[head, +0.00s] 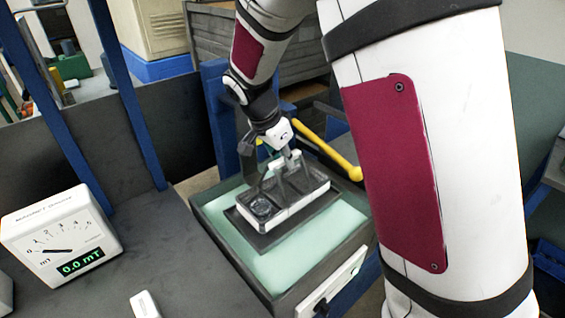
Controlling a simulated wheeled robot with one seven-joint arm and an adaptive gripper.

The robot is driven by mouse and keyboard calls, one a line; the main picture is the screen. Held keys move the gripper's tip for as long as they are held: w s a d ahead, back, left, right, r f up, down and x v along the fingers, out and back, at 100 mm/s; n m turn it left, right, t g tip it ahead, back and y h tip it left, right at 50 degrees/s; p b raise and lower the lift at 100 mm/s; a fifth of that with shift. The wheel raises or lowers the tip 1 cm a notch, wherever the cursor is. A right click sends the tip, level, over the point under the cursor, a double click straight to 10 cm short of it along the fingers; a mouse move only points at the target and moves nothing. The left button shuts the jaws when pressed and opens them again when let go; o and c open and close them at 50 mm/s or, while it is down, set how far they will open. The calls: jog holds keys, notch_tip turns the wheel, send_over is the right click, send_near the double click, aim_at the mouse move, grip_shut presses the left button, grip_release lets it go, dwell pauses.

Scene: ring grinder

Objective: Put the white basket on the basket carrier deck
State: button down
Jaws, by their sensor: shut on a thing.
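The white basket (292,209) is a shallow rectangular tray with a dark round part (261,206) inside at its left end. It sits on or just above a dark flat plate (254,238) on a pale green surface; I cannot tell whether it touches. My gripper (287,170) points down at the basket and is shut on its upright grip part. The fingertips are small and partly blurred into the grip. I cannot tell for sure whether the dark plate is the basket carrier deck; no other clear deck shows.
A dark-walled box with the pale green top (290,265) stands around the basket. A yellow bar (335,155) runs close behind it. At left, a white magnet gauge (60,240) reading 0.0 mT stands on the grey table (190,280). A small white block (145,303) lies in front. Blue posts rise behind.

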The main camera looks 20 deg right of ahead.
jog(key=shift+f, duration=1.2)
jog(key=c, duration=1.6)
grip_release()
